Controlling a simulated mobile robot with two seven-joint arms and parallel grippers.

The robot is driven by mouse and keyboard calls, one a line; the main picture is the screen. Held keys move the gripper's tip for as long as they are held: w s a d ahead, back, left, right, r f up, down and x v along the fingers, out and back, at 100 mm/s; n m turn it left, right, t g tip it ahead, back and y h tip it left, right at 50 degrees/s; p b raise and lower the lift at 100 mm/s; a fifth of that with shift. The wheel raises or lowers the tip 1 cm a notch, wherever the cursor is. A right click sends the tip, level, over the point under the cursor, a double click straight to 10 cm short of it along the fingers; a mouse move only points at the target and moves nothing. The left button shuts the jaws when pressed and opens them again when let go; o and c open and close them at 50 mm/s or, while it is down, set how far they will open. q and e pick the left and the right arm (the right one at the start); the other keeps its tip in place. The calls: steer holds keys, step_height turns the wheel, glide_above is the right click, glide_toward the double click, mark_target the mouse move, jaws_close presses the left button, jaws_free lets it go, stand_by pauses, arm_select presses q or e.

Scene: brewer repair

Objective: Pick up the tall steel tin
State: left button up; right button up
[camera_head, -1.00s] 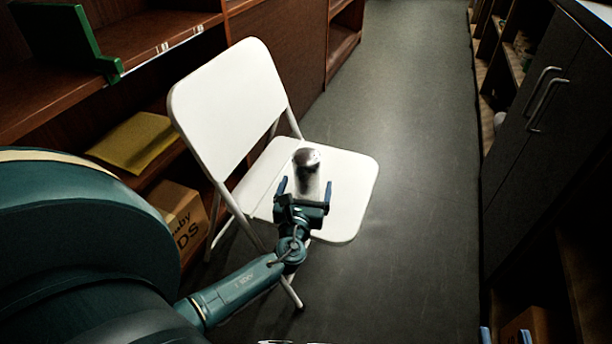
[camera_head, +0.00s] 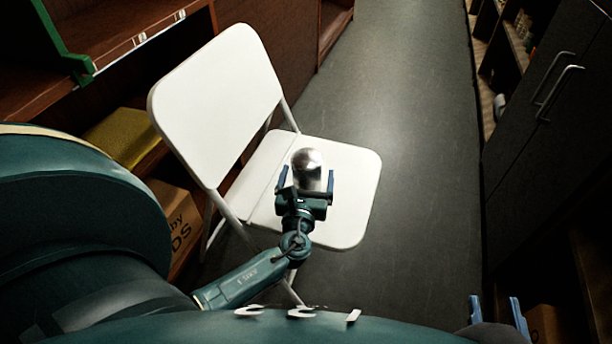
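The tall steel tin (camera_head: 307,170), shiny with a dark rounded top, stands upright on the seat of the white folding chair. My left gripper (camera_head: 306,182), whose arm comes in from the lower left, is at the tin's near side. Its blue fingers are spread, one on each side of the tin, and the gripper body hides the tin's lower part. I see a narrow gap between the fingers and the tin, so the gripper looks open around it. My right gripper (camera_head: 497,312) shows only its two spread blue fingertips at the bottom right; it is open and empty.
The white folding chair (camera_head: 345,215) stands on the dark floor (camera_head: 420,140), which is clear to its right. Wooden shelves (camera_head: 265,60) are at the left, with a cardboard box (camera_head: 178,215) and a yellow item (camera_head: 122,135). A dark cabinet (camera_head: 540,150) stands at the right.

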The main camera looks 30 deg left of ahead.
arm_select(q)
steer(key=shift+c, duration=0.2)
steer(key=c, duration=1.2)
steer(key=shift+o, duration=0.2)
steer(key=shift+r, duration=0.1)
